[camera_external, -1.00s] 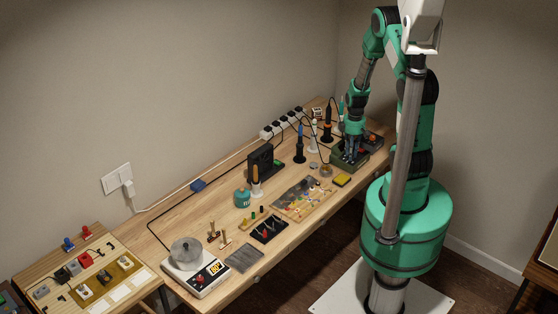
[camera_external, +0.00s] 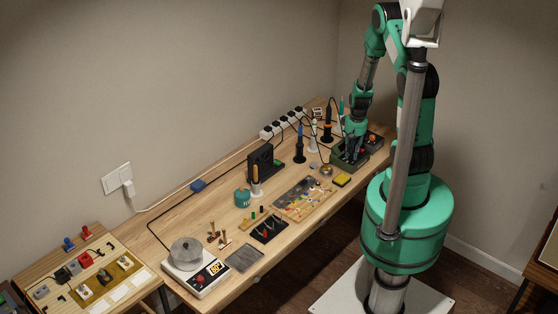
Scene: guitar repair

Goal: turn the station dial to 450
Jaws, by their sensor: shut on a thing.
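My gripper (camera_external: 351,152) points down at the green soldering station (camera_external: 339,161) at the far right end of the workbench. Its fingers are shut on the station dial, which the fingers hide. The dial's setting and any readout are too small or hidden to read in this view. A red-orange part (camera_external: 373,139) shows on a dark unit just right of the gripper.
Soldering irons in stands (camera_external: 327,132) stand close to the left of the station. A yellow sponge (camera_external: 342,180) lies in front of it. A power strip (camera_external: 283,122) runs along the back.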

